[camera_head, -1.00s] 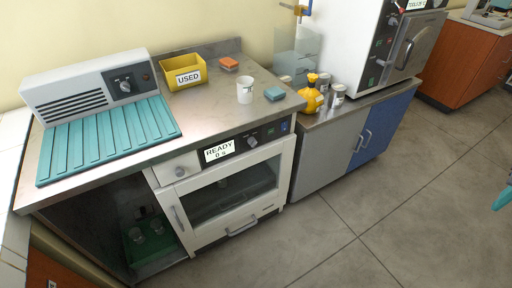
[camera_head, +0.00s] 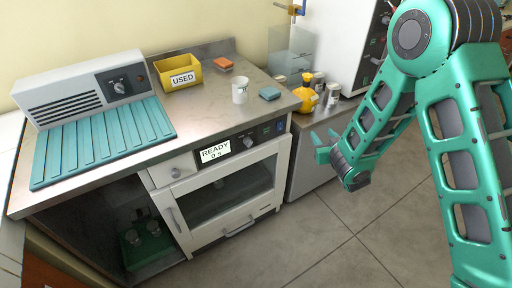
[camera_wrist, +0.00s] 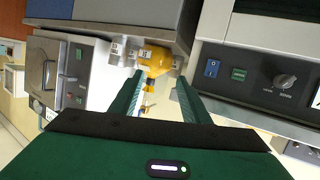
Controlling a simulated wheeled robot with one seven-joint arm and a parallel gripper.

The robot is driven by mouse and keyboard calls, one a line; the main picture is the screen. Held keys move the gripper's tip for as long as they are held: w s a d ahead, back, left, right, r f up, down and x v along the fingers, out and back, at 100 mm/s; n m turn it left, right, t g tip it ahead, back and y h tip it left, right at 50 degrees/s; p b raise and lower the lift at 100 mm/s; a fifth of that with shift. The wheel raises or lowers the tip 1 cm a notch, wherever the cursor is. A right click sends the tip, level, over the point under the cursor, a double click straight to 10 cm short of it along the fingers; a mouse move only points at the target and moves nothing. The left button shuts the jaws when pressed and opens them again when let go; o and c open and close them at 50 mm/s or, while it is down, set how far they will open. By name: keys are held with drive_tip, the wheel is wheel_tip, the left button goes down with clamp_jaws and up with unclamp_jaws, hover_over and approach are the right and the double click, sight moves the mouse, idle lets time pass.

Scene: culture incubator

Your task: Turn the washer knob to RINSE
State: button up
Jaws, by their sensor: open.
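The washer (camera_head: 222,190) is a white front-loading unit under the counter, with its door shut. Its dark panel has a lit display (camera_head: 213,152) reading "READY 0 s" and a grey knob (camera_head: 248,142). The knob shows at the right in the wrist view (camera_wrist: 285,80); I cannot read the marks around it or tell its setting. My gripper (camera_head: 321,147) is open and empty, in the air to the right of the washer panel. In the wrist view, its fingers (camera_wrist: 159,84) point past the panel's right end, apart from the knob.
A blue switch (camera_wrist: 212,68) and a green button (camera_wrist: 238,74) sit beside the knob. A yellow bottle (camera_head: 306,94) stands on the cabinet to the right. A white cup (camera_head: 240,90), teal sponge (camera_head: 270,93) and yellow USED bin (camera_head: 178,73) are on the counter. The floor in front is clear.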

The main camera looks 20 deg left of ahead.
drive_tip(key=s+a+f+n+y, duration=0.2)
drive_tip(key=s+a+f+y, duration=0.25)
drive_tip(key=a, duration=0.45)
drive_tip(key=n+g+y, duration=0.2)
drive_tip(key=y, duration=0.2)
approach(249, 143)
drive_tip(key=x, duration=0.8)
drive_tip(key=shift+w+f, duration=0.3)
drive_tip(key=shift+w, duration=0.05)
drive_tip(key=shift+a+h, duration=0.15)
drive_tip(key=shift+h, duration=0.1)
drive_tip(key=c, duration=1)
